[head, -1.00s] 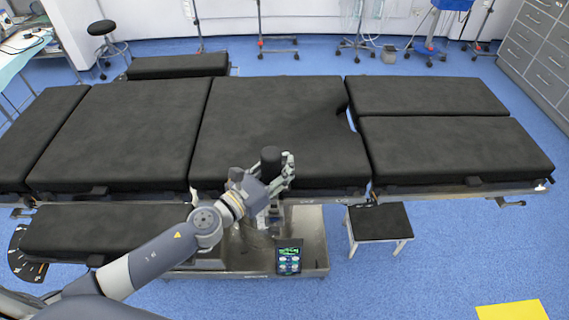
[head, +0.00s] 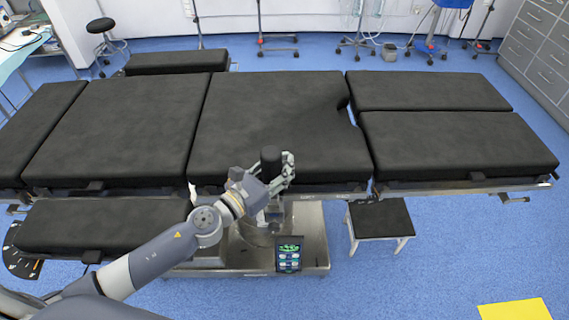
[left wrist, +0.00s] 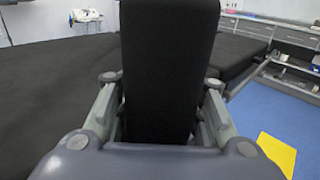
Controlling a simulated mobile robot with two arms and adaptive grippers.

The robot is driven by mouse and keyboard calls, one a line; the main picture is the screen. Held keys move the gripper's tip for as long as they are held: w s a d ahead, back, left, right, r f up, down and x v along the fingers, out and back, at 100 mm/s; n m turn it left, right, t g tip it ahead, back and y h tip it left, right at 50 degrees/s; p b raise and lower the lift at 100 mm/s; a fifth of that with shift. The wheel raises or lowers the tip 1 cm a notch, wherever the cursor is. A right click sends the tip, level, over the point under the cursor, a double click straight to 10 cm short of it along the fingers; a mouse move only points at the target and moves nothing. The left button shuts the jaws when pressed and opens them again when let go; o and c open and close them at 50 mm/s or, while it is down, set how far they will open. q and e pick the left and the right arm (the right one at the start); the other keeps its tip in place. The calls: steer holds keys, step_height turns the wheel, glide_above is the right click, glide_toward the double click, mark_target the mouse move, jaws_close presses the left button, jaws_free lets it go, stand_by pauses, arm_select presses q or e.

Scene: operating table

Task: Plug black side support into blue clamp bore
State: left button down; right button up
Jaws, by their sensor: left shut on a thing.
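The black side support (head: 270,157) stands upright in my left gripper (head: 287,172), at the near edge of the operating table (head: 280,115). In the left wrist view the side support (left wrist: 168,60) fills the middle as a tall black pad, with the gripper fingers (left wrist: 160,105) on both sides of it. My left gripper is shut on it. The lower end of the side support is hidden behind the gripper. I cannot make out the blue clamp or its bore in either view. My right gripper is not in view.
A tablet-like screen (head: 289,254) stands on the table's metal base (head: 315,235) below the gripper. A black-topped step stool (head: 380,216) is to the right on the floor. A separate arm pad (head: 105,228) juts out at the near left.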

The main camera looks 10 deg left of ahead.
arm_select(q)
steer(key=shift+f, duration=0.4)
steer(key=shift+f+b, duration=0.1)
steer(key=shift+b, duration=0.25)
steer(key=c, duration=1)
jaws_free()
steer(key=shift+s, duration=0.1)
steer(key=v, duration=1.2)
